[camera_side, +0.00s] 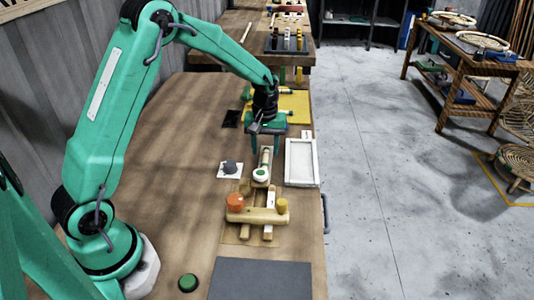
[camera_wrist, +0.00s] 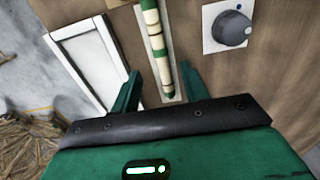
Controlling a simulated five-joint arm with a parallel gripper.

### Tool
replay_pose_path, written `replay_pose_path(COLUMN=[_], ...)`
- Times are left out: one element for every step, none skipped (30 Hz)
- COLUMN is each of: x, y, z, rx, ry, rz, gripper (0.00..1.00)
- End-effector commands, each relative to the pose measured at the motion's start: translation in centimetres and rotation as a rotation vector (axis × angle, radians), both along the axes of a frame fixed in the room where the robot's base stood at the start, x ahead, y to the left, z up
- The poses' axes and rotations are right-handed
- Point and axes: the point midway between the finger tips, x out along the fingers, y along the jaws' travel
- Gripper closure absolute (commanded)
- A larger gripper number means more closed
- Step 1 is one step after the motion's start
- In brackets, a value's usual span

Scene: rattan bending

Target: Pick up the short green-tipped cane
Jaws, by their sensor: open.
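The short cane (camera_wrist: 157,45) is cream with dark green bands and a green tip at its lower end in the wrist view. It lies on a narrow pale strip (camera_wrist: 172,60) on the wooden bench. My gripper (camera_wrist: 160,78) is open, with one green finger on each side of the cane, apart from it. In the side view my gripper (camera_side: 266,148) points down above the strip. The cane (camera_side: 266,157) shows there only as a small pale piece just below the fingers. The exact height of the fingertips above the bench cannot be told.
A white shallow tray (camera_side: 301,161) lies to the right. A grey knob on a white plate (camera_side: 230,168) is to the left. A white dial with a green centre (camera_side: 261,174) and a wooden jig (camera_side: 258,216) with orange and yellow knobs stand in front. A yellow mat (camera_side: 293,105) lies behind.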

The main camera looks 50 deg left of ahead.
Motion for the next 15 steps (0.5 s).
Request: replay_pose_path(x=[0.0,0.0,0.0,0.0,0.0,0.0,-0.1,-0.1,-0.1,-0.1,-0.1,-0.1,-0.1,-0.1,-0.1], y=[0.0,0.0,0.0,0.0,0.0,0.0,0.1,0.1,0.1,0.1,0.2,0.2,0.2,0.2,0.2], z=[0.0,0.0,-0.1,-0.2,-0.4,-0.6,-0.8,-1.1,-1.5,-1.9,-2.2,-2.7,-3.1,-3.5,-3.9], rx=[0.000,0.000,0.000,0.000,0.000,0.000,0.000,0.000,0.000,-0.001,-0.001,-0.001,-0.001,-0.001,-0.001], ry=[0.000,0.000,0.000,0.001,0.001,0.001,0.003,0.003,0.003,0.004,0.004,0.004,0.004,0.004,0.004], rz=[0.000,0.000,0.000,0.000,0.000,0.000,0.000,0.000,0.000,0.000,0.000,0.000,0.000,0.000,0.000], gripper=[0.55,0.55,0.55,0.55,0.55,0.55,0.55,0.55,0.55,0.55,0.55,0.55,0.55,0.55,0.55])
